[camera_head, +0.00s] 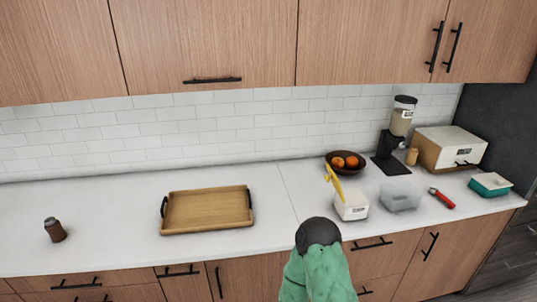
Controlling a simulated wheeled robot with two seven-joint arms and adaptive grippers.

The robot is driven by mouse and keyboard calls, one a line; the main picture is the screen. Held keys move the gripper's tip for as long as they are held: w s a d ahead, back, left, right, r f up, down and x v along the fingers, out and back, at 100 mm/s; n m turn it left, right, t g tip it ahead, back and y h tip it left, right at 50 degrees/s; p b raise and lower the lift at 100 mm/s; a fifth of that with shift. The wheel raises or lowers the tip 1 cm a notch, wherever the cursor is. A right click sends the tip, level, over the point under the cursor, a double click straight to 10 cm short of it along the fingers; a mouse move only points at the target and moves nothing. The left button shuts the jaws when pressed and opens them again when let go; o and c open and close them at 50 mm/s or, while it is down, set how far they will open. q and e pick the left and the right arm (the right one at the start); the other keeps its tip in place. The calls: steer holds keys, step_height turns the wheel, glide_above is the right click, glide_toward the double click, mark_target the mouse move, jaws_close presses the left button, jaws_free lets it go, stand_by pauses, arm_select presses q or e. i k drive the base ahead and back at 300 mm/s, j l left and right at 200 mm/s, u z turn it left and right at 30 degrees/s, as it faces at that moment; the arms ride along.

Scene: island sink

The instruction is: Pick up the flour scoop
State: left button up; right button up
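A yellow scoop (333,180), which looks like the flour scoop, stands tilted in a small white container (352,208) with a label on its front. Its handle end points up and to the left, above the rim. Its lower part is hidden inside the container. The container sits near the front edge of the white counter, right of the middle. I see neither gripper's fingers in this view.
A wooden tray (207,210) and a brown shaker (55,230) stand to the left. A fruit bowl (346,168), coffee grinder (386,165) and bread box (450,149) stand behind. A clear tub (400,196), red-handled tool (442,198) and teal box (491,186) lie right.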

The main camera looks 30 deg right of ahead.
mark_target(442, 197)
steer(key=j+z, duration=0.1)
steer(key=z, duration=0.3)
steer(key=j+z, duration=0.1)
steer(key=z, duration=0.25)
steer(key=j+z, duration=0.1)
steer(key=z, duration=0.3)
steer(key=k+z, duration=0.1)
steer(key=z, duration=0.3)
